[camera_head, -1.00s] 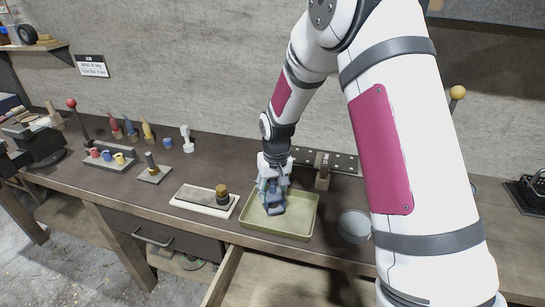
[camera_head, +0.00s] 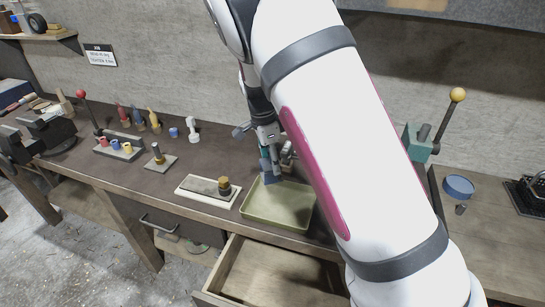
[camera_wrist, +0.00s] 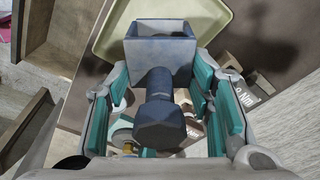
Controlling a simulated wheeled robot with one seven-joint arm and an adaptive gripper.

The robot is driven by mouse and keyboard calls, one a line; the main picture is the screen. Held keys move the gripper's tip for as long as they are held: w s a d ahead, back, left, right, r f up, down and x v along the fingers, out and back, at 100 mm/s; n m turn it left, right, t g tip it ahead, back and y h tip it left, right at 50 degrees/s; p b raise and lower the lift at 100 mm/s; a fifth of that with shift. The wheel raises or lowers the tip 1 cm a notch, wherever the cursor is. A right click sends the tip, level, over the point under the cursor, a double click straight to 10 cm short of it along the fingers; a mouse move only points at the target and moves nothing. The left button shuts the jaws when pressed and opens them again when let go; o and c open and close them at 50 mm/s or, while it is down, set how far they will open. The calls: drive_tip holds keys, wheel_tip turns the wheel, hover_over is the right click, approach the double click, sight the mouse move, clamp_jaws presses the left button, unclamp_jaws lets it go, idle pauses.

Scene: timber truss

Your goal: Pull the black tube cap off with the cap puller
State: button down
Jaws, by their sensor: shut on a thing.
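My gripper (camera_head: 268,150) is above the back edge of the olive tray (camera_head: 262,214). It is shut on a dark blue tool (camera_head: 267,172), apparently the cap puller. In the wrist view the tool's handle (camera_wrist: 160,118) sits between the teal finger pads of my gripper (camera_wrist: 165,100), and its hollow box-shaped head (camera_wrist: 160,50) points away. A short upright post with a dark top (camera_head: 156,154) stands on a small grey plate at left; it may be the capped tube, but it is too small to be sure.
A pale board with a dark, brass-ringed knob (camera_head: 224,186) lies left of the tray. A rack with coloured pieces (camera_head: 120,150) and several bottles (camera_head: 138,120) stand farther left. An open drawer (camera_head: 265,270) juts out in front. A blue round dish (camera_head: 458,186) is at right.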

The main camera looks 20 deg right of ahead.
drive_tip(key=shift+s+a+r+m, duration=0.1)
drive_tip(key=shift+a+r+m, duration=0.2)
drive_tip(key=shift+r+m, duration=0.25)
drive_tip(key=shift+s+d+f+y+b, duration=0.1)
drive_tip(key=shift+d+f+y+b, duration=0.9)
drive_tip(key=shift+f+y, duration=0.95)
drive_tip(key=shift+d+f+y+b, duration=1.05)
drive_tip(key=shift+f+y, duration=0.55)
drive_tip(key=shift+f, duration=0.8)
drive_tip(key=shift+s+d+f+y+b, duration=0.1)
drive_tip(key=shift+d+f+y+b, duration=0.9)
drive_tip(key=shift+f+y, duration=0.95)
drive_tip(key=shift+a+f+t+b, duration=0.15)
drive_tip(key=shift+f+t+b, duration=0.05)
drive_tip(key=shift+t+b, duration=0.1)
drive_tip(key=shift+a+r, duration=0.1)
drive_tip(key=shift+r, duration=0.05)
drive_tip(key=shift+a+r+p, duration=0.3)
drive_tip(key=shift+a+r, duration=0.15)
drive_tip(key=shift+r, duration=0.2)
drive_tip(key=shift+a+r+p, duration=0.25)
drive_tip(key=shift+a+r, duration=0.2)
drive_tip(key=shift+r, duration=0.2)
